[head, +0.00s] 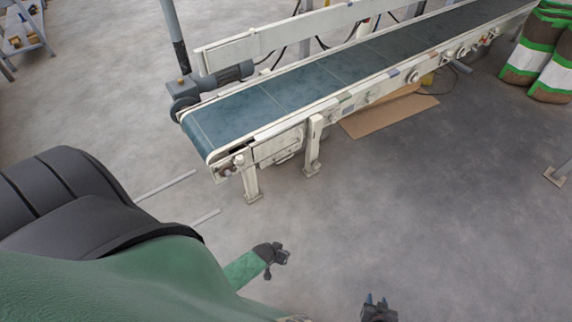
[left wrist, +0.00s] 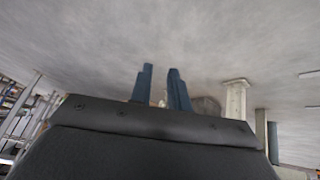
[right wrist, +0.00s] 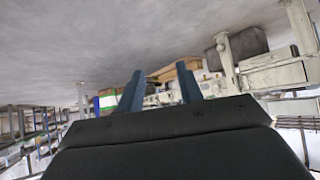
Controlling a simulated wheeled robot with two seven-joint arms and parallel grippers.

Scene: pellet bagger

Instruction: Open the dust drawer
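The conveyor's near end (head: 215,140) stands on short white legs. A white box with a drawer-like front (head: 280,146) sits under the belt there; I take it to be the dust drawer, and its front looks closed. The box also shows upside down in the right wrist view (right wrist: 275,76). My right gripper (head: 377,298) is at the bottom of the head view, well apart from the box, its blue fingers open and empty (right wrist: 160,72). My left gripper (left wrist: 161,70) has its fingers apart with nothing between them. A dark arm end (head: 272,255) at lower centre appears to be mine.
The blue belt (head: 300,82) runs to the upper right. A motor (head: 225,76) is at its near left corner. Cardboard (head: 385,115) lies under the conveyor. Green-and-white sacks (head: 540,55) stand at the right. The grey floor before the conveyor is clear.

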